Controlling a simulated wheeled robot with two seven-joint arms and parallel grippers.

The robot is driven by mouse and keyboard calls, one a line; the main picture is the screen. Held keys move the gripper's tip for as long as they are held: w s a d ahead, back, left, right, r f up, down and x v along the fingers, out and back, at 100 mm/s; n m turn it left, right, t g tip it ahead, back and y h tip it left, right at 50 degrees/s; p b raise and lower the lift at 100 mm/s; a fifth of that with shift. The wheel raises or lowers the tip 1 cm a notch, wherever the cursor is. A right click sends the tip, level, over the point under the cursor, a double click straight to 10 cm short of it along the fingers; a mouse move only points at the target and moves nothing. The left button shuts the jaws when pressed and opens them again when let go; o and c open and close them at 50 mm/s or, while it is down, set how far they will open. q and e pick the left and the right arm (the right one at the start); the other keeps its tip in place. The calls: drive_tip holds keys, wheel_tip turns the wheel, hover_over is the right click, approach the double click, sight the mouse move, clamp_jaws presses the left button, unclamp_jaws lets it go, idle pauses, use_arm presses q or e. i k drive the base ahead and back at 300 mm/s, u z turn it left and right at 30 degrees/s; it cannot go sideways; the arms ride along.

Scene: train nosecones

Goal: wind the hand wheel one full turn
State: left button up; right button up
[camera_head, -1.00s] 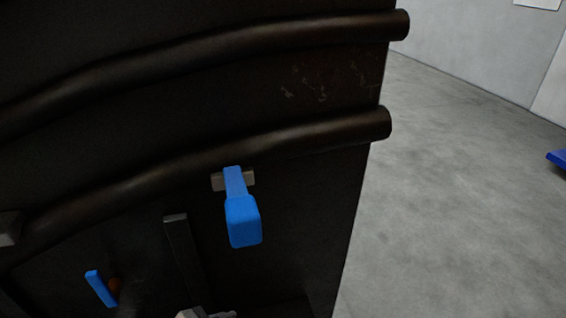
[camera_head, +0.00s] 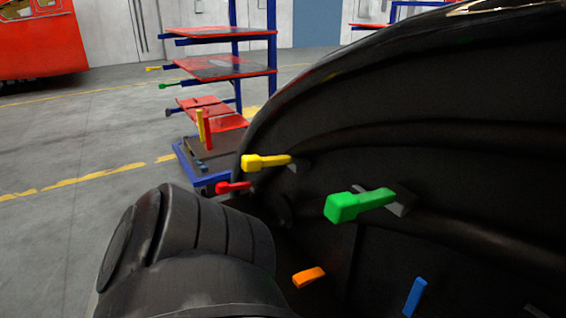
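I see no hand wheel in this view. The dark inner side of a nosecone (camera_head: 460,130) fills the right half, with curved ribs across it. Coloured handles stick out of it: a yellow one (camera_head: 265,162), a red one (camera_head: 232,187), a large green one (camera_head: 360,203), an orange one (camera_head: 309,276) and a blue one (camera_head: 415,297). A black ribbed arm part, which looks like mine, fills the lower left in front of the nosecone. Neither gripper shows.
A blue-framed rack (camera_head: 271,60) with red shelves stands beyond the nosecone's left edge, on a blue base. A red vehicle or nosecone (camera_head: 40,48) stands at the far left. The grey floor (camera_head: 80,150) with yellow lines is clear at the left.

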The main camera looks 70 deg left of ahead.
sight(285, 210)
drive_tip(key=u, duration=3.65)
drive_tip(key=i, duration=3.35)
drive_tip(key=z, duration=3.4)
